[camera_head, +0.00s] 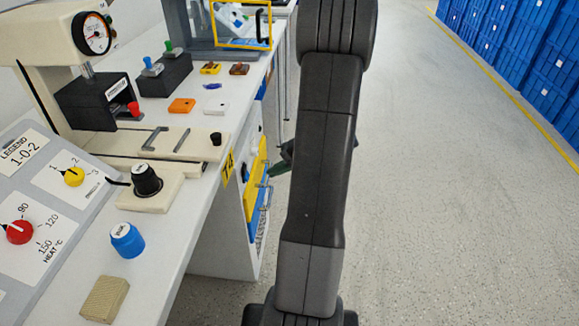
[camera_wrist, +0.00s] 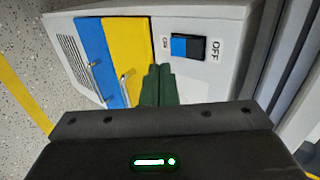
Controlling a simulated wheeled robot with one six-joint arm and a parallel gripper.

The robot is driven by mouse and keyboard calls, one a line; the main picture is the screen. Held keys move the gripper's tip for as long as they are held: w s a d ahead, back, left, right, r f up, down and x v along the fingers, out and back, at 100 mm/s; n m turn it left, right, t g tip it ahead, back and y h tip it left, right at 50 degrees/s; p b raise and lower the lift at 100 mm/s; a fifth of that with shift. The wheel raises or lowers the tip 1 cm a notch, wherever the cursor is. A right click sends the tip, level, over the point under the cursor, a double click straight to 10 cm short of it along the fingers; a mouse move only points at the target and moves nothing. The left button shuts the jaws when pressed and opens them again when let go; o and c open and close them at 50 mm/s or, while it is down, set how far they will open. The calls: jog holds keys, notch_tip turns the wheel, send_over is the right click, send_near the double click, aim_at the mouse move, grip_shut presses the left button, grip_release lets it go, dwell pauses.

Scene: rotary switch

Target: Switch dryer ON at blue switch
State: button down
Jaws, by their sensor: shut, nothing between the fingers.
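The blue switch (camera_wrist: 180,47) is a rocker in a black frame on a white cabinet panel in the wrist view. Its blue half lies toward the small label on the left, and its dark half lies toward the OFF label (camera_wrist: 215,50) on the right. My gripper (camera_wrist: 157,70) has green fingers closed together, with nothing between them. The fingertips appear just below and left of the switch; I cannot tell whether they touch the panel. In the head view, my gripper (camera_head: 279,169) is mostly hidden behind my dark arm, and I cannot make out the switch.
Beside the switch are a yellow panel (camera_wrist: 128,52) and a blue panel (camera_wrist: 92,45) with handles. In the head view, the white cabinet (camera_head: 228,245) stands under a workbench (camera_head: 190,235) crowded with devices. The grey floor (camera_head: 440,200) to the right is clear.

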aim_at(248, 173)
jog(key=shift+w+a+f+b, duration=0.15)
jog(key=shift+a+f, duration=0.1)
jog(key=shift+a, duration=0.65)
jog(key=shift+s+a+f+b, duration=0.1)
jog(key=shift+a+f, duration=0.2)
jog(key=shift+a, duration=0.65)
jog(key=shift+w+a+f+b, duration=0.15)
jog(key=shift+a+f, duration=0.1)
jog(key=shift+a, duration=0.65)
jog(key=shift+s, duration=0.1)
jog(key=shift+a+f+y+b, duration=0.15)
jog(key=shift+y+b, duration=0.15)
jog(key=shift+b, duration=0.25)
jog(key=shift+r+p, duration=0.4)
jog(key=shift+r, duration=0.5)
